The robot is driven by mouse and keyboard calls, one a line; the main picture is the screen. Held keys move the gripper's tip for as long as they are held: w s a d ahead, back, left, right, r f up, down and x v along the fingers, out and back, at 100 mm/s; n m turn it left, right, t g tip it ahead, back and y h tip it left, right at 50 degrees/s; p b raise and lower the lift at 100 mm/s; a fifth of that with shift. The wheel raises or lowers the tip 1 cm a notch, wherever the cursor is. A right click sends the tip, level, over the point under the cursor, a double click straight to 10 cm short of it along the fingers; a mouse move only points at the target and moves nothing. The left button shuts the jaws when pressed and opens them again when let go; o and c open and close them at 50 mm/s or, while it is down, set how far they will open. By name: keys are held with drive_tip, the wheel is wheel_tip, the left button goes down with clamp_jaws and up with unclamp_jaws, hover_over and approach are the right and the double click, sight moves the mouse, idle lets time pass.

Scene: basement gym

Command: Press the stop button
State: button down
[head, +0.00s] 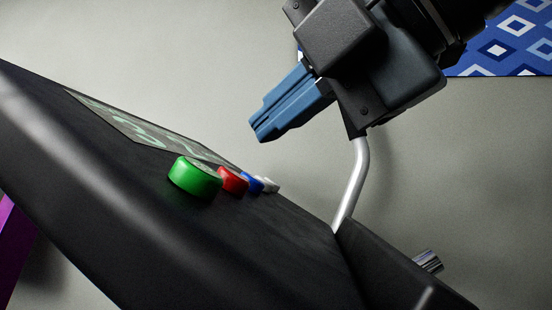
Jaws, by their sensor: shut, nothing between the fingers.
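A dark console (105,205) runs slanting across the lower left of the head view. No label that marks the stop button can be read. My gripper (257,127) has blue fingers, is shut and empty, and points down and left. Its tips are apart from the buttons, above the red and blue ones in the picture.
A display panel (140,128) lies on the console beside the buttons. A bent metal bar (353,185) rises at the console's right end, close below my gripper. A metal knob (428,261) sticks out at lower right. A blue patterned mat (510,45) is at upper right.

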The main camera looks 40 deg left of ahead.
drive_tip(key=r, duration=0.1)
drive_tip(key=d+r+p, duration=0.1)
drive_tip(key=w+p, duration=0.1)
drive_tip(key=shift+d+r, duration=0.25)
drive_tip(key=shift+r, duration=0.15)
idle(0.6)
